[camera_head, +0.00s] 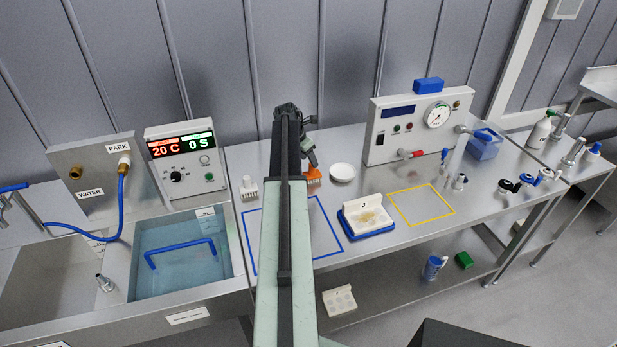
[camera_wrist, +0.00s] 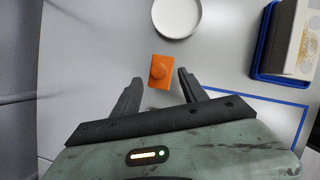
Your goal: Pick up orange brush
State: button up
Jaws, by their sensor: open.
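The orange brush (camera_head: 313,176) stands on the steel counter behind the blue outlined square, just right of my arm in the head view. In the wrist view the orange brush (camera_wrist: 163,72) shows from above as an orange block with a round knob. My gripper (camera_wrist: 158,82) is open, with one dark finger to each side of the brush's near end. The brush lies slightly beyond the fingertips, and no contact shows. In the head view my gripper (camera_head: 312,160) is just above the brush and partly hidden by my arm.
A white brush (camera_head: 249,187) stands to the left. A white dish (camera_head: 342,172) is close on the right. A blue tray with a white mould (camera_head: 367,217) sits nearer the front edge. The gauge box (camera_head: 420,125) stands farther right. The yellow outlined square (camera_head: 421,206) is empty.

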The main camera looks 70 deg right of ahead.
aim_at(312, 172)
jog(key=b+x, duration=0.4)
jog(key=x, duration=0.2)
jog(key=shift+w+b, duration=0.1)
jog(key=shift+b, duration=0.2)
jog(key=shift+r, duration=0.2)
grip_shut()
